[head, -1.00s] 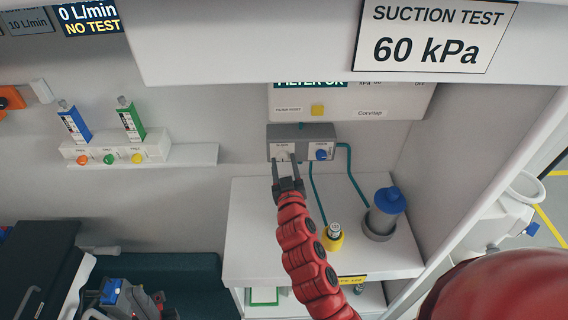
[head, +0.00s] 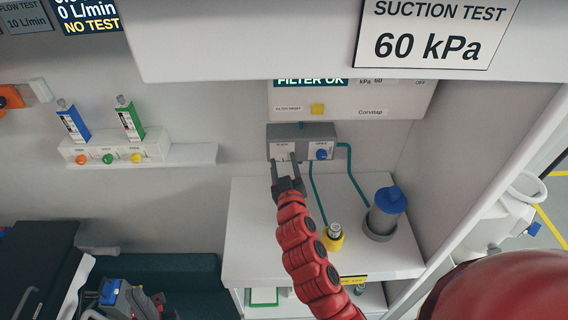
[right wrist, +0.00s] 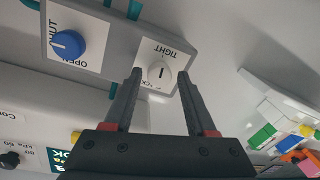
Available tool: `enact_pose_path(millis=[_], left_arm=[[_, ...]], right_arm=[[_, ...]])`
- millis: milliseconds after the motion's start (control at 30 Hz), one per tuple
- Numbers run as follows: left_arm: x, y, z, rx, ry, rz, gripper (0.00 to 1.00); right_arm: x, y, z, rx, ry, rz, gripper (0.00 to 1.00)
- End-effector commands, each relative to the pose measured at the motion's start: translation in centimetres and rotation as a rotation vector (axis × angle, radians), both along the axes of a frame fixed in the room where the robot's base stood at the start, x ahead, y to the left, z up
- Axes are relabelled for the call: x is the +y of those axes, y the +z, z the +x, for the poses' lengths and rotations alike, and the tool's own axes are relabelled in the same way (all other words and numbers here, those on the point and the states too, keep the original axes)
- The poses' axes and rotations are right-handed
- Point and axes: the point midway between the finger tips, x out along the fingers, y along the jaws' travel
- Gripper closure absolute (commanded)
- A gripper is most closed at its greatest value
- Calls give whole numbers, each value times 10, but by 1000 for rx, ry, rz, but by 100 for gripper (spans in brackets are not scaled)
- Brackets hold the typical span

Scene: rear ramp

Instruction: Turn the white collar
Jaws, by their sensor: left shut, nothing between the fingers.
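The white collar (right wrist: 161,74) is a round white knob with a dark mark, on a grey box (head: 302,132). A label beside it reads TIGHT; other lettering is partly hidden. My right gripper (right wrist: 160,74) is open in the right wrist view, one finger on each side of the collar, with gaps visible. My left gripper (head: 150,303) is only partly made out among dark parts at the bottom left, shut and empty.
A blue OPEN/SHUT knob (right wrist: 67,44) is beside the collar on the same box; it also shows in the head view (head: 321,154). Teal hoses run down from the box. A yellow-based fitting (head: 333,237) and a blue-lidded canister (head: 386,210) stand on the white counter (head: 270,255).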

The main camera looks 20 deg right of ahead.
Motion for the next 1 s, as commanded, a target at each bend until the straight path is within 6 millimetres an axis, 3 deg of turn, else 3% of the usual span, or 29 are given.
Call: enact_pose_path(millis=[467,667,867,933,1000], left_arm=[[0,-4,0,0,0,0,100],[0,-19,0,0,0,0,100],[0,-36,0,0,0,0,100],[0,-13,0,1,0,0,100],[0,-1,0,-1,0,0,100]], right_arm=[[1,-3,-8,2,-2,-1,32],[8,-4,-40,-1,3,0,32],[16,-6,-85,2,1,0,32],[20,8,-98,5,3,6,32],[22,7,-111,10,1,4,32]])
